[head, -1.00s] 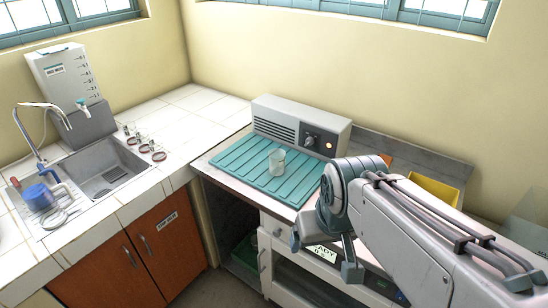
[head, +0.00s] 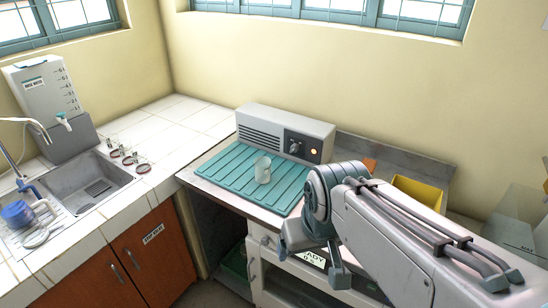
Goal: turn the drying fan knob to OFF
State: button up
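The drying fan is a grey-white box (head: 262,122) with a slatted left front, at the back of the counter in the head view. Its dark control panel has a round knob (head: 296,148) with a light pointer; its markings are too small to read. My gripper (head: 312,262) hangs in front of the counter, below and nearer than the fan, clear of the knob. Its two fingers are spread apart and nothing shows between them.
A glass beaker (head: 263,170) stands on the teal ribbed mat (head: 225,177) before the fan. A yellow bin (head: 418,190) and an orange item (head: 370,165) sit to the right. The sink (head: 90,185) is at left.

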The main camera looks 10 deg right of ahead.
aim_at(296, 147)
jog(key=u, duration=1.35)
jog(key=i, duration=1.75)
jog(key=z, duration=3.9)
